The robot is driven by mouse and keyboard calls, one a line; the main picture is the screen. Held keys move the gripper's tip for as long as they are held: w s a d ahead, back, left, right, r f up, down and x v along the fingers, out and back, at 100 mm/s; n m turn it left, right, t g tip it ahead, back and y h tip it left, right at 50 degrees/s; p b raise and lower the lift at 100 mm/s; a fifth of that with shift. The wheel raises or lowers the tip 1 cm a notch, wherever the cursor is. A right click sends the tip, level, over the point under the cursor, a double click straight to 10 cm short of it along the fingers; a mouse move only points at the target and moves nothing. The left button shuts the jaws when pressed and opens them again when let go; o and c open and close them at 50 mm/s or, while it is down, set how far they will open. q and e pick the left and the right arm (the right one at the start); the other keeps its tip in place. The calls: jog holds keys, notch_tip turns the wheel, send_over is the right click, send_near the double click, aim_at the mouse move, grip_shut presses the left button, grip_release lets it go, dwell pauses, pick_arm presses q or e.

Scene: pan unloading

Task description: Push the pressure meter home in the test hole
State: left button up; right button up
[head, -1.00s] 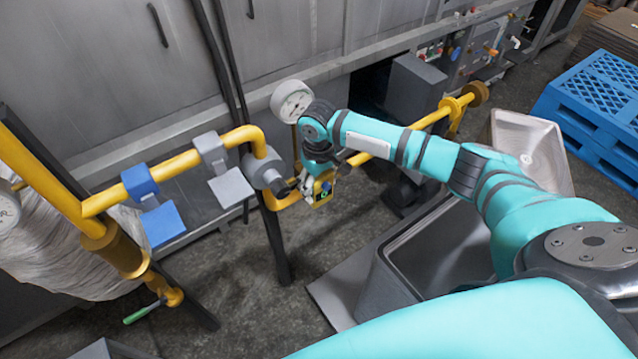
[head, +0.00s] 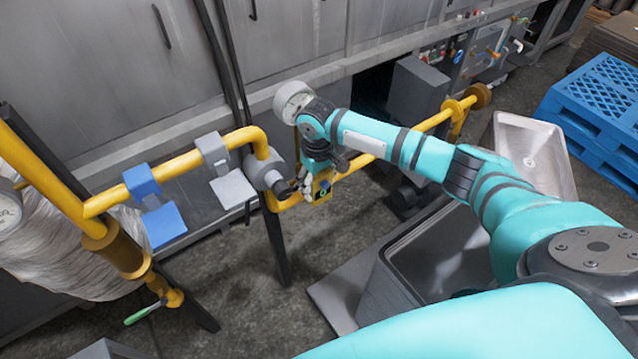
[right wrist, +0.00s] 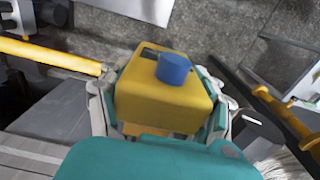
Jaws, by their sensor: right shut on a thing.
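The pressure meter, a small yellow box with a blue knob (right wrist: 160,92), sits between the fingers of my right gripper (right wrist: 160,118) in the right wrist view. The fingers close on its two sides. In the head view the yellow meter (head: 321,190) shows below my right wrist, by the yellow pipe (head: 352,167) and to the right of a grey valve body (head: 266,174). The test hole is not visible, so I cannot tell whether the meter touches it or how deep it sits. My left gripper is not in view.
Blue (head: 163,224) and grey (head: 233,189) plates hang on the pipe at left. A metal bin (head: 372,290) and blue pallets (head: 600,110) are at right. Open floor (head: 262,300) lies in front.

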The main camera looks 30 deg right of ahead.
jog(key=shift+w+a+b, duration=0.15)
jog(key=shift+w+b, duration=0.15)
jog(key=shift+w, duration=0.75)
dwell(0.4)
jog(key=o, duration=1.3)
jog(key=shift+o, duration=0.2)
notch_tip(320, 180, up, 12)
